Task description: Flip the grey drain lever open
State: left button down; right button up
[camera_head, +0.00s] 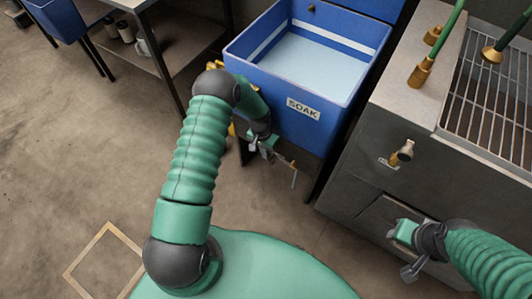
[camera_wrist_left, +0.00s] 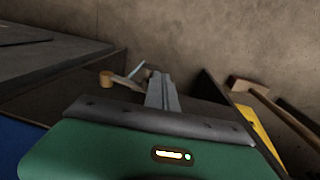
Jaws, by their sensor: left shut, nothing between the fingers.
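The blue sink marked SOAK (camera_head: 303,108) stands at the top middle in the head view. My left gripper (camera_head: 268,146) is below its front wall, shut and empty. Just beyond the fingers, a small brass drain fitting (camera_head: 286,162) shows, with a thin pale teal piece hanging down. In the left wrist view the brass end (camera_wrist_left: 106,78) and a slim greyish lever-like part (camera_wrist_left: 126,81) lie left of my shut fingers (camera_wrist_left: 160,92). I cannot tell whether they touch. My right gripper (camera_head: 412,271) is at the lower right; its jaw state is unclear.
A grey metal counter (camera_head: 375,145) with a knob (camera_head: 404,151) and a wire rack (camera_head: 490,95) stands at the right. Dark table legs flank the sink. A shelf with jars (camera_head: 125,30) is at the upper left.

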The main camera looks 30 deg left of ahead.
pick_arm(q)
jog(key=shift+r, duration=0.1)
notch_tip(320, 180, up, 7)
jog(key=p, duration=0.2)
jog(key=shift+a, duration=0.45)
jog(key=shift+r, duration=0.1)
